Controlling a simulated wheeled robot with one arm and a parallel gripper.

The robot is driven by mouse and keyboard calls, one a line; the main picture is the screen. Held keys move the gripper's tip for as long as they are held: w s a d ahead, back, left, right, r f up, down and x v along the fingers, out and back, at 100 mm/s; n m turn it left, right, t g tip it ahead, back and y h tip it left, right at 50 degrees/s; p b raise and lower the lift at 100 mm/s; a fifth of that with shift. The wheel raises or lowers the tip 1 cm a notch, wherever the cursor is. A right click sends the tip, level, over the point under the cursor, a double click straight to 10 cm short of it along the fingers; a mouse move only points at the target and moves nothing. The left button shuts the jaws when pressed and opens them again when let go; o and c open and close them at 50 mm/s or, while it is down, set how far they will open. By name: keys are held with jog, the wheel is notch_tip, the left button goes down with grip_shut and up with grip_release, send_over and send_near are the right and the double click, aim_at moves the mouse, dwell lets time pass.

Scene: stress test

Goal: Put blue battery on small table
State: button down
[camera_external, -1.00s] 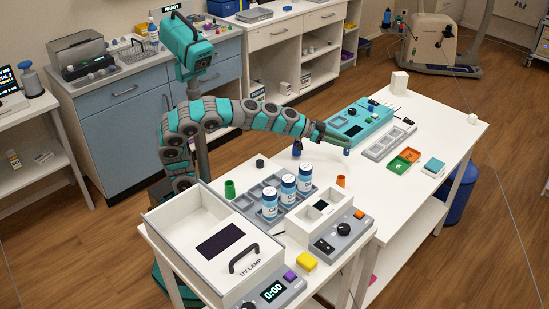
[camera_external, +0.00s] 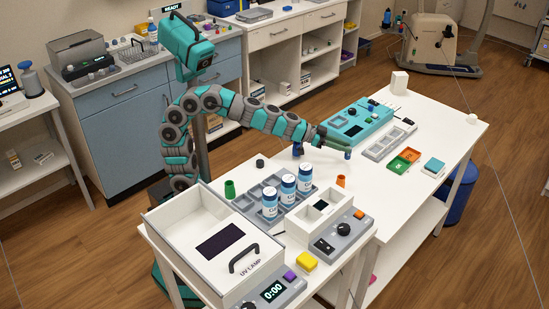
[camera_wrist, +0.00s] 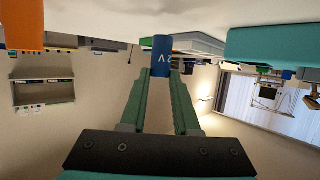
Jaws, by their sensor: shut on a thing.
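A small blue cylinder with white lettering, the blue battery (camera_wrist: 161,56), is between the fingertips of my gripper (camera_wrist: 161,74) in the wrist view. My gripper is shut on it. In the external view the blue battery (camera_external: 348,155) shows just below the tips of my gripper (camera_external: 345,146), over the middle of the long white table (camera_external: 440,115). I cannot tell whether its lower end touches the tabletop. I cannot tell which table the task calls small.
A teal device (camera_external: 366,114) lies behind my gripper, with a grey tray (camera_external: 378,151) to its right. An orange cup (camera_external: 340,181) and a rack with several bottles (camera_external: 287,190) stand in front. Another dark blue item (camera_external: 297,149) stands to the left.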

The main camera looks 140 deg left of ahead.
jog(key=shift+a+r, duration=0.1)
jog(key=shift+s+a+r+n+g+y+b, duration=0.45)
jog(key=shift+a+r+n+g+y+b, duration=0.3)
jog(key=shift+n+b, duration=0.2)
jog(key=s+d+n+g+y+b, duration=0.3)
jog(key=s+d+n+g+b, duration=0.2)
jog(key=d+n+g, duration=0.1)
jog(key=w+a+p, duration=0.1)
jog(key=w+a, duration=0.2)
jog(key=w, duration=0.1)
jog(key=w+a, duration=0.3)
jog(key=a, duration=0.1)
jog(key=w+a+p, duration=0.1)
jog(key=w+a, duration=0.2)
jog(key=w, duration=0.1)
jog(key=shift+w+a+f+p, duration=0.2)
jog(key=shift+w+a+p, duration=0.05)
jog(key=shift+w+p, duration=0.1)
jog(key=shift+f, duration=1.8)
jog(key=shift+f, duration=0.25)
jog(key=c, duration=0.6)
grip_release()
jog(key=shift+c, duration=0.2)
jog(key=shift+r, duration=0.1)
